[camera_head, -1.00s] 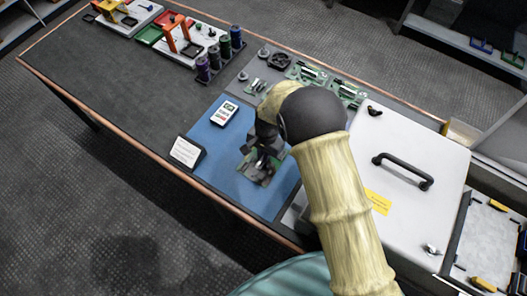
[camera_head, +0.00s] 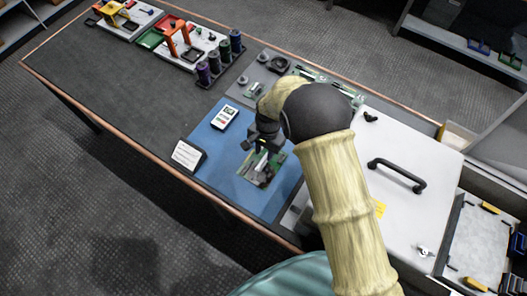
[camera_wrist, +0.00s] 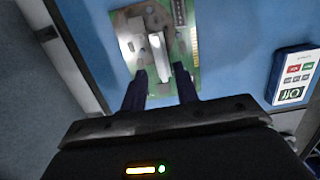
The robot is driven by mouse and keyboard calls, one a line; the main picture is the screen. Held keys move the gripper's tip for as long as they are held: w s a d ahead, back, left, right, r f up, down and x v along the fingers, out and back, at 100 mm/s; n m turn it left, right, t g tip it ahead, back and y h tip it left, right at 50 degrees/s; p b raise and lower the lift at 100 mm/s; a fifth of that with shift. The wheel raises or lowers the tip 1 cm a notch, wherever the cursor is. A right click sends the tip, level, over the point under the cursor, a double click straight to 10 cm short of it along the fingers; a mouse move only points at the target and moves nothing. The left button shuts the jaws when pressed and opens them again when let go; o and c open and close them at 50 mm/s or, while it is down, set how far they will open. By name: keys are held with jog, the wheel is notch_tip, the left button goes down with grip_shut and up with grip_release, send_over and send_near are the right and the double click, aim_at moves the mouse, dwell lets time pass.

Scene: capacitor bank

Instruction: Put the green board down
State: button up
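The green board (camera_head: 263,169) lies on the blue mat (camera_head: 228,175) in the head view. In the wrist view the board (camera_wrist: 158,40) shows a pale upright block and a row of gold contacts along one edge. In the head view my gripper (camera_head: 260,147) is just above the board's far edge. The gripper and wrist hide a little of that edge.
A white and dark meter (camera_head: 224,115) lies on the mat, and a small sign (camera_head: 187,155) stands at its left edge. More green boards (camera_head: 315,73) lie behind my arm. A white lidded box (camera_head: 420,150) with a black handle stands to the right.

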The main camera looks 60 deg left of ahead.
aim_at(266, 156)
notch_tip(266, 156, up, 8)
jog(key=p, duration=0.4)
jog(key=shift+w+a, duration=0.3)
jog(key=shift+w, duration=0.15)
